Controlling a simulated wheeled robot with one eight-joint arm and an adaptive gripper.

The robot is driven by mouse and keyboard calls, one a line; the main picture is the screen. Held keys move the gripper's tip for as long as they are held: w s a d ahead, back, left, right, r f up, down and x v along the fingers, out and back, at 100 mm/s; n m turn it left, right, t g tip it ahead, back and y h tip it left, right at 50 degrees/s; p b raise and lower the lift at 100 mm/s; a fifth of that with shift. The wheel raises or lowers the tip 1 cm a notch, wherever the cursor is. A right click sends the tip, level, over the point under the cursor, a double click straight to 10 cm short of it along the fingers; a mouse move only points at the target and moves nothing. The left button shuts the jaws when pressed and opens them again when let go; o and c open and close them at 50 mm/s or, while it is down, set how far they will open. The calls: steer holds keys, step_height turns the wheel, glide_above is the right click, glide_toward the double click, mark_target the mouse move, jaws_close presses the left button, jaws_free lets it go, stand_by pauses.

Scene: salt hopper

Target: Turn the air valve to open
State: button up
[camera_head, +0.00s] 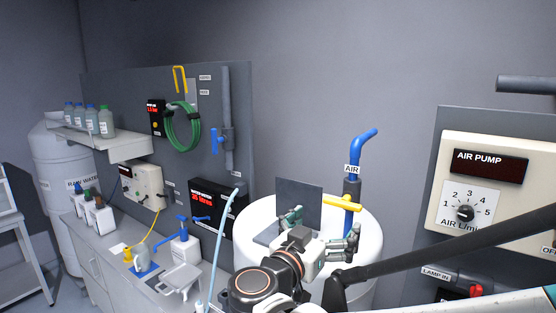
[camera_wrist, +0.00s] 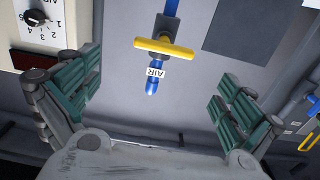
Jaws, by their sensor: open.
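The air valve's yellow handle (camera_head: 341,202) lies crosswise to its blue pipe (camera_head: 356,160), which carries an AIR label (camera_head: 352,169). The pipe rises at the white round tank (camera_head: 248,222). In the wrist view the yellow handle (camera_wrist: 163,46) also lies across the blue pipe, ahead of my fingers, with the AIR label (camera_wrist: 155,72) beside it. My gripper (camera_head: 322,229) is open and empty near the valve; its green-padded fingers also show in the wrist view (camera_wrist: 160,90), spread wide either side of the pipe's line. The fingers appear apart from the handle.
A dark square plate (camera_head: 298,203) stands on the tank, left of the valve. The air pump panel (camera_head: 490,185) with a dial is at right. A wall board (camera_head: 140,88) with a green hose and a bench (camera_head: 105,240) with pumps are at left.

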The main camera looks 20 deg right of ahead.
mark_target(340, 205)
steer(key=x, duration=0.5)
steer(key=p+x, duration=0.1)
steer(key=x, duration=0.5)
steer(key=shift+w, duration=0.45)
steer(key=shift+a, duration=0.1)
steer(key=c, duration=1)
